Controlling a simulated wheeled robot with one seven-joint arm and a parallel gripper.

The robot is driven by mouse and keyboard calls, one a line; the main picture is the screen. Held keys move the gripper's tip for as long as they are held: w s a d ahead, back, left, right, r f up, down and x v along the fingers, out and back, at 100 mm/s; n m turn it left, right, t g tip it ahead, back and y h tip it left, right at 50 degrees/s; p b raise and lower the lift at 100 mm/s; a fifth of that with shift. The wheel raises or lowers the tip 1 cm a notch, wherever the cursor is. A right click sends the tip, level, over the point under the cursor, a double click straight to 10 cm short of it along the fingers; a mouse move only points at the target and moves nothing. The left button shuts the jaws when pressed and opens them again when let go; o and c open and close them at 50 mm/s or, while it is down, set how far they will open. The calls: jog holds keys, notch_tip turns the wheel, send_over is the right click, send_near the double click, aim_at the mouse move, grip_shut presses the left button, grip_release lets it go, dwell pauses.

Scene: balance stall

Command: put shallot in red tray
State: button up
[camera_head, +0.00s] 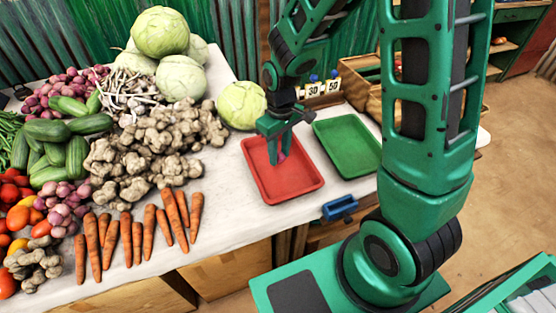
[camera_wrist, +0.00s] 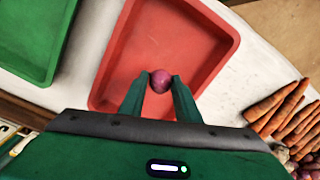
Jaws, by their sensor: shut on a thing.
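The red tray (camera_head: 300,185) lies on the white table, and it also fills the middle of the wrist view (camera_wrist: 190,25). My gripper (camera_head: 278,155) points down over the red tray. In the wrist view my gripper (camera_wrist: 160,84) is shut on a small pinkish-purple shallot (camera_wrist: 161,79), held between the fingertips. The shallot shows in the head view (camera_head: 282,156) as a small pink spot, partly hidden by the fingers. It is over the inside of the tray; I cannot tell whether it touches the tray floor.
A green tray (camera_head: 347,140) lies just right of the red tray. Carrots (camera_head: 168,215), ginger (camera_head: 150,150), a cabbage (camera_head: 242,106) and other shallots (camera_head: 62,205) lie to the left. A blue object (camera_head: 340,208) is at the table's front edge.

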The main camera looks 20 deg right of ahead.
aim_at(280, 168)
jog(key=shift+w+d+f, duration=0.4)
jog(key=shift+f, duration=2)
jog(key=shift+f, duration=0.1)
jog(key=o, duration=1)
notch_tip(280, 168, up, 11)
jog(key=shift+w+d+r, duration=0.1)
jog(key=shift+r, duration=0.1)
jog(key=shift+d+r, duration=0.1)
jog(key=shift+r, duration=0.4)
